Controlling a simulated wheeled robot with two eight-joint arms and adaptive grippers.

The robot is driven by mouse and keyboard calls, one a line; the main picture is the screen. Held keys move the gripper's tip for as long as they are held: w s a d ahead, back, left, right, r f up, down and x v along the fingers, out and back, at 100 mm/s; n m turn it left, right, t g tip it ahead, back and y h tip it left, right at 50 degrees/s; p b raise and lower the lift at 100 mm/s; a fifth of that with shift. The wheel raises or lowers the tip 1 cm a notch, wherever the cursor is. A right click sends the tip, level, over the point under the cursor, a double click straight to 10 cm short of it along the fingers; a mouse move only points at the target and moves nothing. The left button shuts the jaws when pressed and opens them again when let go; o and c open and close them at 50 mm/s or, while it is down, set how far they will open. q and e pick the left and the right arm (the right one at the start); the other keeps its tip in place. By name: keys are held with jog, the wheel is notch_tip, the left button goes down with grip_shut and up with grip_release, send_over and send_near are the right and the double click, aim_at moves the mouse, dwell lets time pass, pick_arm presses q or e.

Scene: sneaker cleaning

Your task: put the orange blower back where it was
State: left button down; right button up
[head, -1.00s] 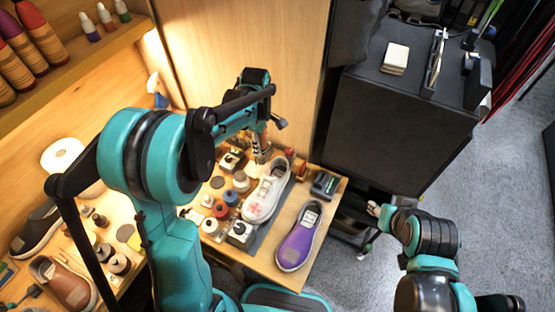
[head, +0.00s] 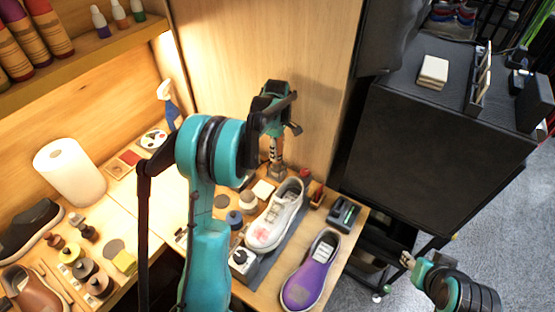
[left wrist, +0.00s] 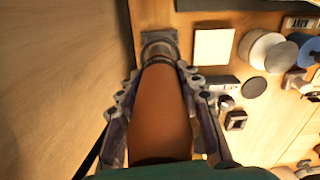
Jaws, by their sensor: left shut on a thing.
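My left gripper (head: 276,150) is at the back of the wooden table, close to the wooden panel and behind the white sneaker (head: 275,220). In the left wrist view its two fingers are shut around the orange blower (left wrist: 160,115), which looks orange-brown and has a grey collar at its far end. That end is near the table's back edge; I cannot tell whether it touches the table. In the head view the gripper mostly hides the blower. My right gripper (head: 408,261) is at the lower right, away from the table, too small to read.
A purple sneaker (head: 312,270) lies in front of the white one. A pale square block (left wrist: 212,47) and round jars (left wrist: 265,50) are beside the blower. A paper roll (head: 70,173) stands left.

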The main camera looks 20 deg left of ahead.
pick_arm(q)
notch_tip(320, 180, down, 3)
jog(key=shift+r+b, duration=0.15)
jog(key=shift+b, duration=0.3)
jog(key=shift+f, duration=0.3)
jog(key=shift+f, duration=0.15)
jog(key=c, duration=1)
grip_release()
